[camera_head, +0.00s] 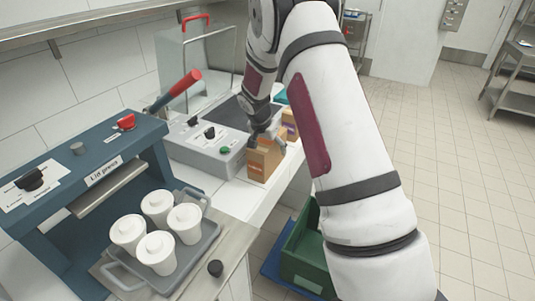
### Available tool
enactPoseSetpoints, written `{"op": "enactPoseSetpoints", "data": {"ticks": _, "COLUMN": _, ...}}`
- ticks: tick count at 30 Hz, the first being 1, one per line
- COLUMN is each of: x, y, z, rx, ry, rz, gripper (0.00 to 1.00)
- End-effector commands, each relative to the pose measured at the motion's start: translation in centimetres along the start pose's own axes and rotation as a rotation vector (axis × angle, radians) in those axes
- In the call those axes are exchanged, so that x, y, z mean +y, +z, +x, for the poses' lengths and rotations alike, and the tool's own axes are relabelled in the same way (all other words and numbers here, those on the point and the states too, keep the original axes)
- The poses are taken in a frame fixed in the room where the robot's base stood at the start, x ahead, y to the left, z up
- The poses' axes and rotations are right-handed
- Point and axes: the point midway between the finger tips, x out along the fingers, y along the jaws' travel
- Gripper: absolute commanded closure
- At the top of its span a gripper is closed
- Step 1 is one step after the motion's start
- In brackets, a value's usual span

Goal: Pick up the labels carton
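An orange-brown carton (263,162) stands upright on the white counter beside the grey machine. A second carton (290,124), with a purple patch, stands behind it, partly hidden. The print on both is too small to read, so I cannot tell which is the labels carton. My gripper (267,138) is down at the top of the front carton, at its far side. The fingers are small, dark and partly hidden. I cannot tell whether they are open or shut, or whether they touch the carton.
A blue lid press (80,190) stands at left, with a grey tray (200,250) of several white cups before it. A grey machine (205,150) with a raised clear guard (213,60) borders the cartons. A green crate (300,262) sits below the counter edge. Floor at right is clear.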

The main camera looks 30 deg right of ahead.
Motion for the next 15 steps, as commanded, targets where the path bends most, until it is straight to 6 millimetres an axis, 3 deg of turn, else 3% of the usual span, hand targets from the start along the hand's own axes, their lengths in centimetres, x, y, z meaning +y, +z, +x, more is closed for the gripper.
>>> {"op": "enactPoseSetpoints", "data": {"ticks": 13, "x": 0.01, "y": 0.08, "z": 0.23, "rx": 0.001, "ry": 0.000, "rz": -0.001, "gripper": 0.22}}
{"op": "enactPoseSetpoints", "data": {"ticks": 15, "x": 0.00, "y": 0.09, "z": 0.23, "rx": 0.000, "ry": 0.000, "rz": -0.001, "gripper": 0.35}}
